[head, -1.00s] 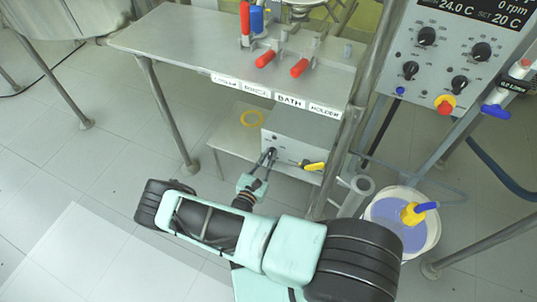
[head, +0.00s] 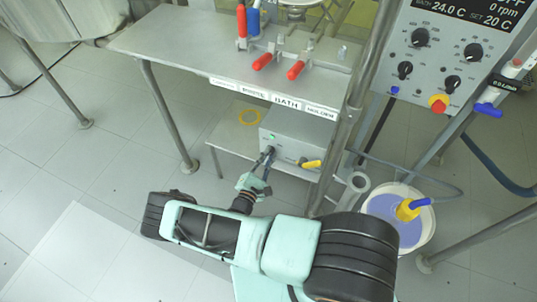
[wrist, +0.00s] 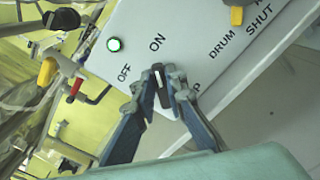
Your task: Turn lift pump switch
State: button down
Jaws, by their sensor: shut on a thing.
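The lift pump switch is a small black knob (wrist: 161,90) on the grey control box (head: 290,125), which stands on the lower shelf. In the wrist view the knob lies between my fingers, with its upper end toward the ON label (wrist: 157,43). The OFF label (wrist: 125,73) is left of it. A green lamp (wrist: 114,44) above OFF is lit and also shows in the head view. My gripper (head: 267,157) is shut on the knob at the front of the box. The fingers partly hide the label below the knob.
A yellow valve handle (head: 312,164) sits right of the switch by the DRUM and SHUT labels. A bucket of blue liquid (head: 398,232) stands at the right. A table leg (head: 337,150) rises close to the box. Open floor lies at the left.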

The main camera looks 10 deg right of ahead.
dwell(0.3)
jog(key=c, duration=2)
grip_release()
jog(key=shift+o, duration=0.2)
jog(key=shift+r, duration=0.1)
notch_tip(320, 180, up, 10)
jog(key=shift+f, duration=0.1)
